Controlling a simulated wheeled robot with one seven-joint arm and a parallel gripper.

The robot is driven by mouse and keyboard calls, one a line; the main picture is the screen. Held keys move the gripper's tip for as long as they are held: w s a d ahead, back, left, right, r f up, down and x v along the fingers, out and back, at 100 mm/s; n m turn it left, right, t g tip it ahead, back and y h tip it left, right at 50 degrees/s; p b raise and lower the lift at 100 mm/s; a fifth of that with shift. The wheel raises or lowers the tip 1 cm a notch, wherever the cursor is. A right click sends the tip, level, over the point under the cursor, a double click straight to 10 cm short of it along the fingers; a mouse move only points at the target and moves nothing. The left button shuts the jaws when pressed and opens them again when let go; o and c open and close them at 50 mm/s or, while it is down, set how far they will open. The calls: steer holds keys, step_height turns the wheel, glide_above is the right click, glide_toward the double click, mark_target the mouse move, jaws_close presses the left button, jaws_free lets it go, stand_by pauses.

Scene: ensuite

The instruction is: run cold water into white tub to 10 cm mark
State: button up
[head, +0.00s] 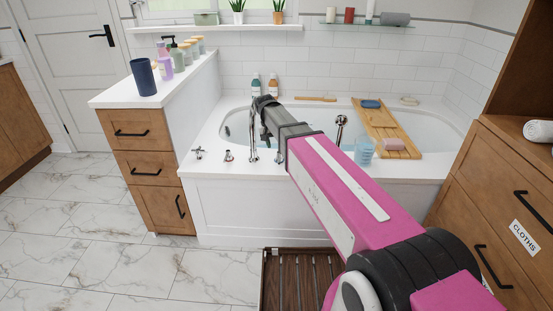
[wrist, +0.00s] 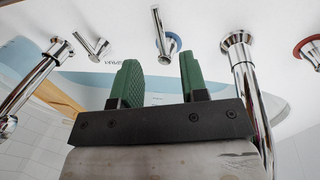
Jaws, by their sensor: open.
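The white tub (head: 210,180) stands against the tiled wall in the head view. My gripper (head: 265,108) is over its front rim and hides part of the tub. In the wrist view my gripper (wrist: 158,68) is open and empty, with two green fingers apart. A chrome lever with a blue ring (wrist: 165,43) shows beyond and between the fingertips, with no visible contact. The chrome spout (wrist: 243,75) stands to its right, and a lever with a red ring (wrist: 312,52) is at the right edge. I cannot make out a water stream, the level or the 10 cm mark.
A chrome lever (wrist: 93,46) and a hand shower (wrist: 30,85) are left of the blue-ringed lever. A wooden bath tray (head: 385,125) lies across the tub, with a clear blue cup (head: 364,152) by its front end. A slatted wooden rack (head: 300,280) lies on the floor in front.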

mark_target(279, 159)
steer(key=f, duration=0.2)
steer(key=d+f, duration=0.1)
steer(key=f, duration=0.5)
steer(key=shift+d, duration=0.35)
jaws_close()
